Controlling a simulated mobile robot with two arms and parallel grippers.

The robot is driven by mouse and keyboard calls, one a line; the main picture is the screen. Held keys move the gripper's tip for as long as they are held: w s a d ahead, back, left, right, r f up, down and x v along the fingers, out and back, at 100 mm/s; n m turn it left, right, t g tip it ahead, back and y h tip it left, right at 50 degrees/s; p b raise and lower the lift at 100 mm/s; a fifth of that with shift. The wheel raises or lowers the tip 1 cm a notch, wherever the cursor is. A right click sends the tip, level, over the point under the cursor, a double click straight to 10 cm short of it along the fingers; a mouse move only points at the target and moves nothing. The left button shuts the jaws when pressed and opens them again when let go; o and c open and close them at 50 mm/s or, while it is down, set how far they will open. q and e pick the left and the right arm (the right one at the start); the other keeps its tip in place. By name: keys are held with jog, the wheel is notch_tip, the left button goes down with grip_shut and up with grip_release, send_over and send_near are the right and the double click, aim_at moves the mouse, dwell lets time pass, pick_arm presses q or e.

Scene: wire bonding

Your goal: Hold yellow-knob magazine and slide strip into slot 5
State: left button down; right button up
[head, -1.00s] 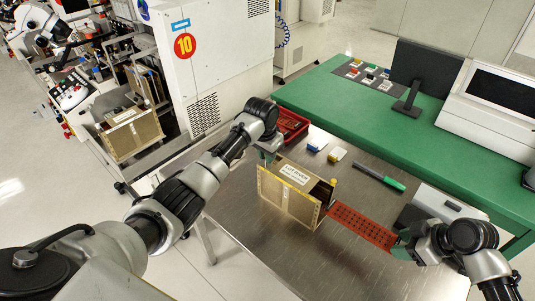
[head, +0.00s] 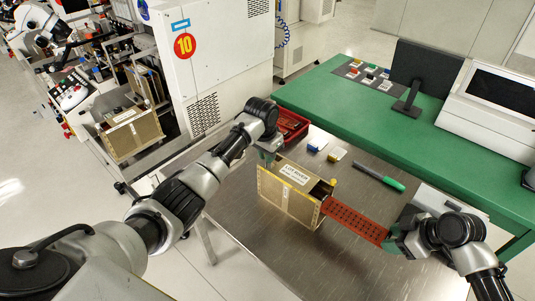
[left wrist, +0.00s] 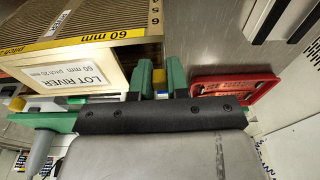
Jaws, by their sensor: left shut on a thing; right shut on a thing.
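The magazine (head: 290,200) is a tan box with a white label on top, standing on the steel table. My left gripper (head: 268,158) is at its far left top corner. My right gripper (head: 391,240) is shut on the right end of the red perforated strip (head: 355,221). The strip's left end is at the magazine's open right side; I cannot tell whether it has entered a slot, or which one.
A red bin (head: 291,127) stands behind the magazine, also in the left wrist view (left wrist: 235,88). Small blue and white blocks and a green-ended pen (head: 391,183) lie on the steel table (head: 345,265). A green bench (head: 350,112) with a monitor stands behind.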

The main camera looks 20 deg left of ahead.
aim_at(359, 223)
jog(key=shift+w+a, duration=0.3)
jog(key=shift+a, duration=0.9)
jog(key=shift+w+a, duration=0.35)
jog(key=shift+a, duration=0.85)
jog(key=shift+w+a, duration=0.3)
jog(key=shift+a, duration=0.9)
jog(key=o, duration=1)
jog(key=shift+c, duration=0.2)
jog(key=v, duration=1.2)
